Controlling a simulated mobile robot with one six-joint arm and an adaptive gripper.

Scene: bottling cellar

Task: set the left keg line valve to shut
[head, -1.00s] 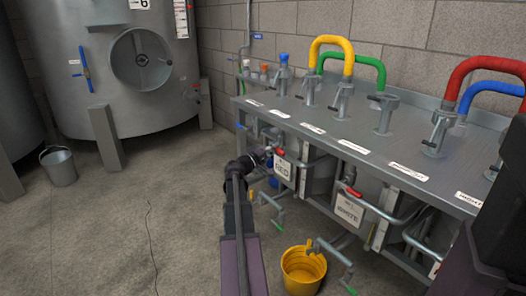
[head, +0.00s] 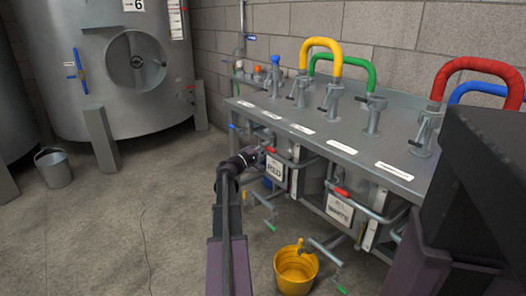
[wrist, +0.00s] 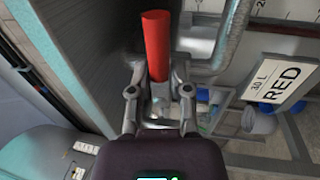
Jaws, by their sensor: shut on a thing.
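The left keg line valve sits above the sign reading RED (head: 274,170) under the front edge of the steel bench. Its red handle (wrist: 156,45) shows in the wrist view, running up the picture from between the fingertips. My gripper (wrist: 160,92) is shut on this handle near its lower end. In the head view my gripper (head: 256,156) reaches the valve from the left, and its fingers hide most of the valve body. The handle's angle to its pipe is hard to tell. The RED sign (wrist: 282,82) is right of the gripper in the wrist view.
A second red-handled valve (head: 341,192) is above the WHITE sign (head: 340,209). A yellow bucket (head: 296,270) stands on the floor before the bench (head: 300,128). Small taps with green handles (head: 270,226) stick out low.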

